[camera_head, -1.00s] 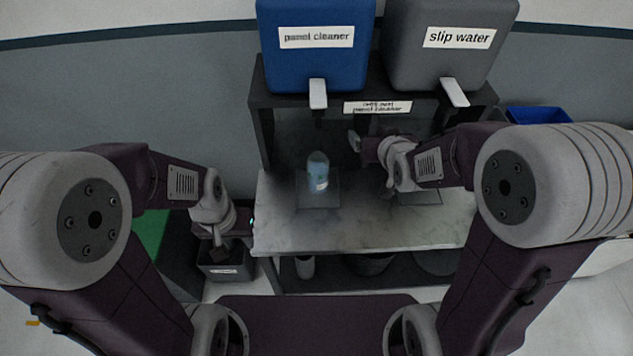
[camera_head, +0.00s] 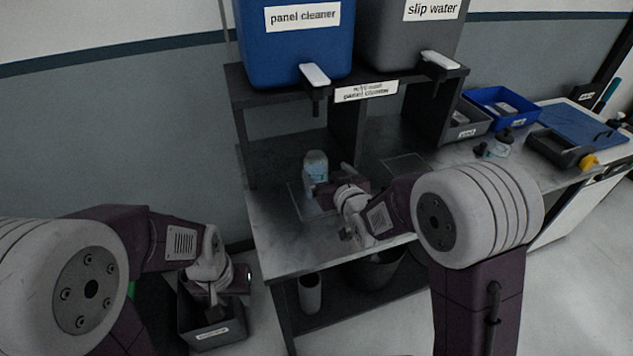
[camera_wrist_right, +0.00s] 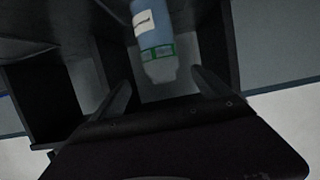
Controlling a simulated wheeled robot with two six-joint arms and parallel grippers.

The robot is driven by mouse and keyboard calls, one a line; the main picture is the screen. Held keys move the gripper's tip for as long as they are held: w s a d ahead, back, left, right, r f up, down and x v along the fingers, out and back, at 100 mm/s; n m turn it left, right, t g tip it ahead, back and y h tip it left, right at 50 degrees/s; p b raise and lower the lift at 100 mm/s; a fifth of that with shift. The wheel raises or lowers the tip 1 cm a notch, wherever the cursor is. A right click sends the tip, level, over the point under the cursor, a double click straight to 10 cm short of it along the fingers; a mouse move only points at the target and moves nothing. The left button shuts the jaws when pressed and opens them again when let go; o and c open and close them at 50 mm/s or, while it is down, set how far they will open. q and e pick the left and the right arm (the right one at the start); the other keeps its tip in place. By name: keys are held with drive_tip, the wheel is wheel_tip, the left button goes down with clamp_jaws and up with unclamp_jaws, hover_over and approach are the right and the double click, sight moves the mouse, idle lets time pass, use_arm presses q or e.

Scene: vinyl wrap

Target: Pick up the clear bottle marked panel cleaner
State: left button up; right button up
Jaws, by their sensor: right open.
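The clear bottle with blue liquid (camera_head: 315,163) stands on the bench under the blue panel cleaner tank (camera_head: 293,48). Its lower part is partly hidden by my right gripper (camera_head: 318,192), which is at the bottle's near right side. In the right wrist view, the bottle (camera_wrist_right: 154,32) shows a white label and a green band. Its end lies between the open fingers of my right gripper (camera_wrist_right: 165,88) in the picture; whether they touch it I cannot tell. My left gripper (camera_head: 230,285) hangs low at the left, away from the bottle; its fingers are unclear.
A grey slip water tank (camera_head: 410,45) stands beside the blue one on the dark shelf (camera_head: 350,90), with taps overhanging the bench. A grey bin (camera_head: 210,332) is below my left gripper. A blue tray (camera_head: 500,103) and tools lie at the right.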

sight(317, 156)
drive_tip(key=x, duration=0.2)
drive_tip(key=shift+w+a+f, duration=0.1)
drive_tip(key=shift+w+a, duration=0.1)
drive_tip(key=shift+w, duration=0.1)
drive_tip(key=shift+w+f, duration=0.2)
drive_tip(key=shift+w, duration=0.2)
drive_tip(key=x, duration=0.5)
drive_tip(key=shift+s+a+f, duration=0.1)
drive_tip(key=shift+f, duration=0.25)
drive_tip(key=shift+s+r, duration=0.1)
drive_tip(key=shift+s, duration=0.05)
drive_tip(key=shift+c, duration=0.7)
clamp_jaws()
drive_tip(key=shift+r, duration=0.55)
wheel_tip(317, 156, up, 2)
drive_tip(key=shift+r+p, duration=0.2)
drive_tip(key=shift+p, duration=0.1)
drive_tip(key=s+d+b, duration=0.2)
drive_tip(key=s+b, duration=0.3)
drive_tip(key=s, duration=0.3)
drive_tip(key=s+d+b, duration=0.3)
drive_tip(key=s+b, duration=0.2)
drive_tip(key=s, duration=0.4)
drive_tip(key=shift+d, duration=0.3)
